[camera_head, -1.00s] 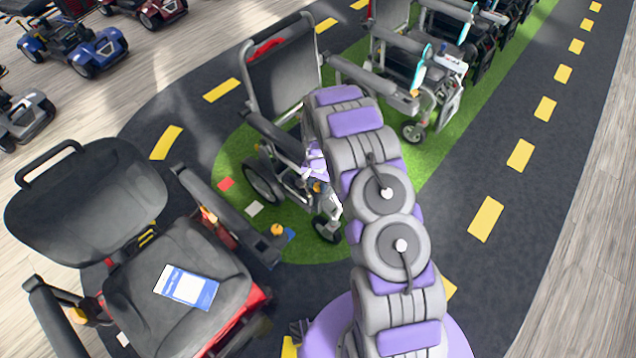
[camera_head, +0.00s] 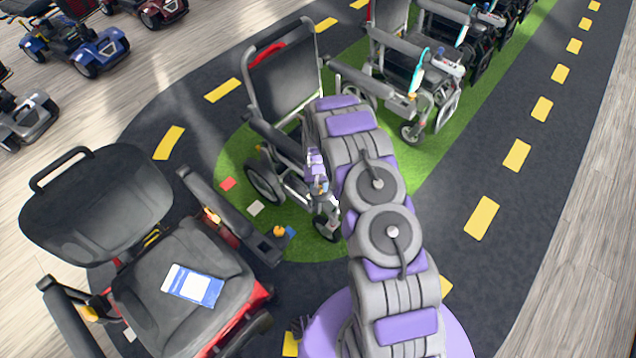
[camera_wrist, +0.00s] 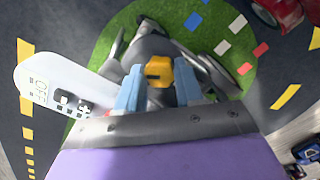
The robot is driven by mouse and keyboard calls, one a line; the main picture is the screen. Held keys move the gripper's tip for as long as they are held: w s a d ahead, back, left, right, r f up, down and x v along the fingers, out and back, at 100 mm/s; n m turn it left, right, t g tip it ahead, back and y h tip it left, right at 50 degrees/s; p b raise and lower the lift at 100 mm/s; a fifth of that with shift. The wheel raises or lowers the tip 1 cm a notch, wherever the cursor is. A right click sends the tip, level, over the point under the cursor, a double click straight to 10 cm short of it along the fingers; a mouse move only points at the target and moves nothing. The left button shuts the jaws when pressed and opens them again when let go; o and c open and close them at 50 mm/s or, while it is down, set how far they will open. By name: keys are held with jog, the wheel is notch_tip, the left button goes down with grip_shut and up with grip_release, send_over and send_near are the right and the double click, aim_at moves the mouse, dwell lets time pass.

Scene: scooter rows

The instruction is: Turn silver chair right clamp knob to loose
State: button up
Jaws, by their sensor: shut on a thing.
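The silver chair (camera_head: 286,76) stands on the green patch in the middle of the head view, with a dark back and a red stripe. My gripper (camera_head: 318,178) is at the chair's side, by its armrest and lower frame. In the wrist view, my gripper's two blue fingers (camera_wrist: 158,78) stand on either side of an orange-yellow clamp knob (camera_wrist: 159,66) and are shut on it. The knob's lower part is hidden by the fingers and gripper body. In the head view the arm and gripper mostly cover the knob, and its turn angle cannot be told.
A white panel marked OFF (camera_wrist: 40,82) lies left of the fingers. A red-based chair (camera_head: 190,270) with a blue-white card (camera_head: 193,286) stands left of me. More wheelchairs (camera_head: 420,75) stand behind the silver chair. The dark lane (camera_head: 470,170) on the right is clear.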

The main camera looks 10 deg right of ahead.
jog(key=n+p, duration=0.2)
jog(key=n, duration=0.1)
jog(key=n+p, duration=0.1)
jog(key=shift+w+r+n, duration=0.25)
jog(key=shift+r+n, duration=0.05)
jog(key=n+p, duration=0.3)
jog(key=n, duration=0.1)
jog(key=shift+d+n+p, duration=0.1)
jog(key=shift+n+p, duration=0.2)
jog(key=n+p, duration=0.3)
jog(key=n, duration=0.1)
jog(key=shift+w, duration=0.1)
jog(key=shift+f+n+p, duration=0.15)
jog(key=shift+n+p, duration=0.4)
jog(key=shift+n, duration=0.55)
jog(key=o, duration=1)
jog(key=shift+s+f, duration=0.1)
jog(key=shift+s, duration=0.1)
